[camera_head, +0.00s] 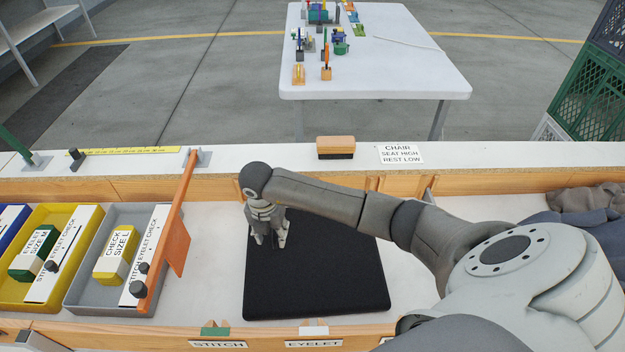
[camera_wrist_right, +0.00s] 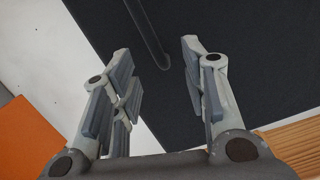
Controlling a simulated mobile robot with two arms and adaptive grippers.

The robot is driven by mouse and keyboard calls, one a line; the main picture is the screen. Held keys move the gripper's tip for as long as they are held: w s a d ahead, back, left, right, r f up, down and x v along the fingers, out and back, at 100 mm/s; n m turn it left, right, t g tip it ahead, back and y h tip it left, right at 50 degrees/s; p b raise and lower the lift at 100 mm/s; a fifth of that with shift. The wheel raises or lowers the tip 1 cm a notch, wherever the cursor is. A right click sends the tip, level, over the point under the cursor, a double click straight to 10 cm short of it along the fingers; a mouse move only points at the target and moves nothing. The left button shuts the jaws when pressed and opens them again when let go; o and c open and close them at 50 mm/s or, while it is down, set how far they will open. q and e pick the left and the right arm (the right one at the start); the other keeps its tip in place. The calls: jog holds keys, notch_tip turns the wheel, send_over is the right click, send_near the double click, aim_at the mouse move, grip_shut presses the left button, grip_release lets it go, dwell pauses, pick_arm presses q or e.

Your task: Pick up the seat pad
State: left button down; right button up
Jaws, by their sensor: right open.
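The seat pad (camera_head: 320,285) is a flat black square lying on the white bench surface in the head view. It also fills much of the right wrist view (camera_wrist_right: 255,50), where a dark raised strip (camera_wrist_right: 147,35) runs between the fingertips. My right gripper (camera_head: 270,242) points down over the pad's far left part. In the right wrist view its fingers (camera_wrist_right: 158,65) are apart with nothing held between them. Whether the fingertips touch the pad cannot be told. My left gripper is not in view.
An orange flap on a post (camera_head: 173,245) stands left of the pad. Beyond it are a grey tray (camera_head: 85,295) and a yellow tray (camera_head: 12,298) with labelled blocks. A brush (camera_head: 335,147) sits on the back ledge. Dark cloth (camera_head: 585,225) lies at the right.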

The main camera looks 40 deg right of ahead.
aim_at(273, 239)
jog(key=shift+d+f, duration=0.1)
jog(key=shift+f, duration=1.8)
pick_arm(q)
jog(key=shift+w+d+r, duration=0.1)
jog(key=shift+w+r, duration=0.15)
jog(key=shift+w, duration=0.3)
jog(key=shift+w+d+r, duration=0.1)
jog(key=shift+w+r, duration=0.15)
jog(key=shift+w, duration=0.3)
pick_arm(e)
jog(key=shift+c, duration=0.5)
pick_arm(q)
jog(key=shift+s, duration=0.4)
pick_arm(e)
grip_shut()
